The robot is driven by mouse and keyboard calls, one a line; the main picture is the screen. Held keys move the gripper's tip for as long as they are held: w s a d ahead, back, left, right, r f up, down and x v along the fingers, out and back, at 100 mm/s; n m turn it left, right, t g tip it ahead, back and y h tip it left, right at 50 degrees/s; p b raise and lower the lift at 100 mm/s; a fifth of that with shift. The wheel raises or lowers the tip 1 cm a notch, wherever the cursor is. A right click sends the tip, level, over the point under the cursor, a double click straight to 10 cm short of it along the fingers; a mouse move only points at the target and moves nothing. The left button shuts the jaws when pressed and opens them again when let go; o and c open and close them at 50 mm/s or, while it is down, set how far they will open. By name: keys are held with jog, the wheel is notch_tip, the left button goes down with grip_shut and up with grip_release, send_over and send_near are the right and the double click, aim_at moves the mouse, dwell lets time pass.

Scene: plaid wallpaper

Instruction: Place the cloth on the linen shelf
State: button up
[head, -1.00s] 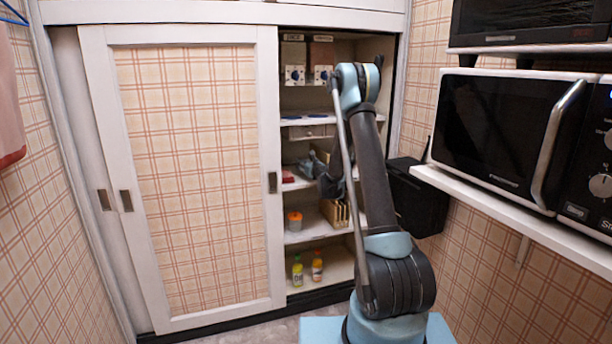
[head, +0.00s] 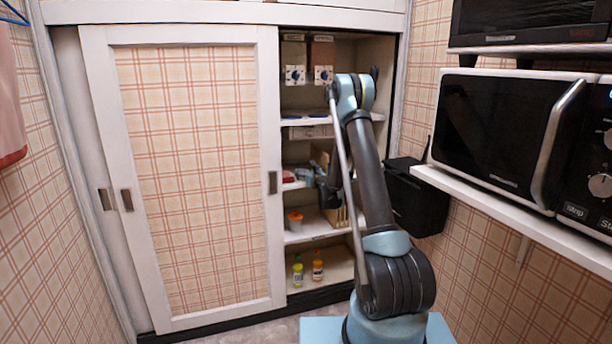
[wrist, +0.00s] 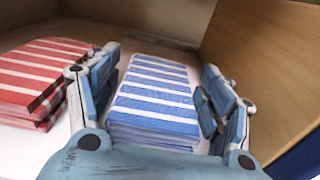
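A blue-and-white striped folded cloth (wrist: 155,98) lies flat on the linen shelf (wrist: 30,145) in the wrist view, between the two fingers of my gripper (wrist: 160,105). The fingers are spread wide at its left and right sides; contact at the right side cannot be told. A red-and-white striped folded cloth (wrist: 38,75) lies to the left on the same white shelf. In the head view, the blue cloth (head: 305,172) and red cloth (head: 288,177) show small on the middle shelf of the open cupboard, and my arm hides part of that shelf.
A brown panel (wrist: 265,70) stands close on the right of the blue cloth. The sliding door (head: 190,180) covers the cupboard's left half. An orange-lidded cup (head: 295,221) and bottles (head: 298,272) stand on lower shelves. A microwave (head: 510,135) is at right.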

jog(key=shift+s, duration=0.1)
jog(key=f+v, duration=0.1)
jog(key=v, duration=1)
jog(key=s+r+n+g+y, duration=0.1)
jog(key=s+r+n+g, duration=0.2)
jog(key=s+r+n, duration=0.5)
jog(key=s+r+n+g, duration=0.35)
jog(key=s+n, duration=0.65)
jog(key=s, duration=0.4)
jog(key=s+d+f+n+g+h, duration=0.2)
jog(key=s+d+f+n, duration=0.1)
jog(key=s, duration=0.9)
jog(key=s+d+f+n+g+h, duration=0.2)
jog(key=s+d+n, duration=0.3)
jog(key=s, duration=0.7)
jog(key=s+d+f+n+g+h, duration=0.2)
jog(key=s+d+f+n+g, duration=0.1)
jog(key=s, duration=0.9)
jog(key=d+f+n, duration=0.1)
jog(key=d+n, duration=0.1)
jog(key=n, duration=0.1)
jog(key=shift+f+g+h, duration=0.3)
jog(key=shift+g, duration=0.05)
jog(key=shift+d, duration=0.1)
